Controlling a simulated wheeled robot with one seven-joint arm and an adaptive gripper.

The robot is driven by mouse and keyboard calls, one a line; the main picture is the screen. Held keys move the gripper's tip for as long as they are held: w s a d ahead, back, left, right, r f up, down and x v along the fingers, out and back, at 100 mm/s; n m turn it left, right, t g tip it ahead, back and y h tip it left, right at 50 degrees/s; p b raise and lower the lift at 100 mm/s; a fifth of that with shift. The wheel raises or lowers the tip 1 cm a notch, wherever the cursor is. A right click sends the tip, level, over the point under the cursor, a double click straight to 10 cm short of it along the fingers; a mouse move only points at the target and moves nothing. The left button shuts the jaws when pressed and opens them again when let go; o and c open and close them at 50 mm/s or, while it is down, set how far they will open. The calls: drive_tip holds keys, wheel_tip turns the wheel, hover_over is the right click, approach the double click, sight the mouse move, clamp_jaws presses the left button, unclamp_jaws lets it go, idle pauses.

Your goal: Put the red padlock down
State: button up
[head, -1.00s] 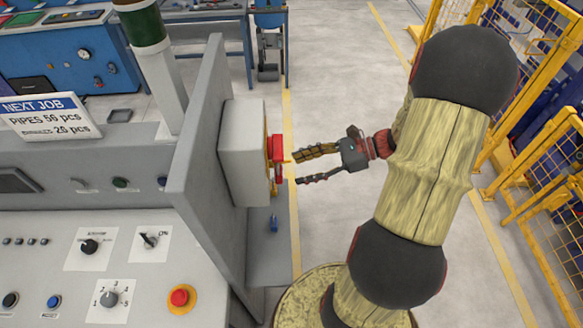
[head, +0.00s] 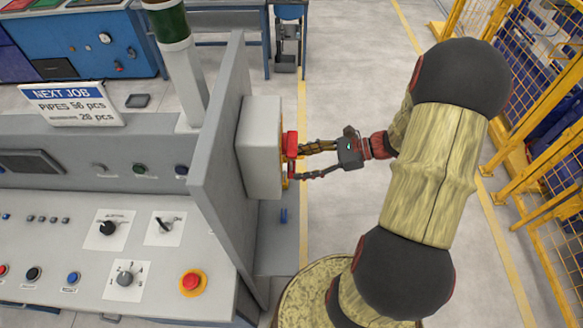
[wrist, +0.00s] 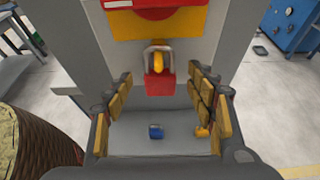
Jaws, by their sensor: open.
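The red padlock (wrist: 159,82) hangs upright in the wrist view, its pale shackle passing through a yellow tab (wrist: 158,61) below a red and yellow switch (wrist: 155,12). My gripper (wrist: 160,87) is open, with one finger on each side of the padlock and visible gaps between them. In the head view my gripper (head: 297,160) reaches the front of the grey switch box (head: 258,150). A red part (head: 290,144) shows there beside the fingertips; I cannot clearly tell the padlock from the switch handle in that view.
A grey ledge (wrist: 180,142) lies below the box, with a small blue object (wrist: 156,131) and a small yellow one (wrist: 202,132) on it. A grey upright panel (head: 213,140) and the control desk (head: 70,240) stand left. Yellow fencing (head: 540,145) stands right.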

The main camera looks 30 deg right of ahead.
drive_tip(key=shift+x, duration=1)
drive_tip(key=c, duration=0.4)
drive_tip(key=c, duration=1)
drive_tip(key=shift+r, duration=0.1)
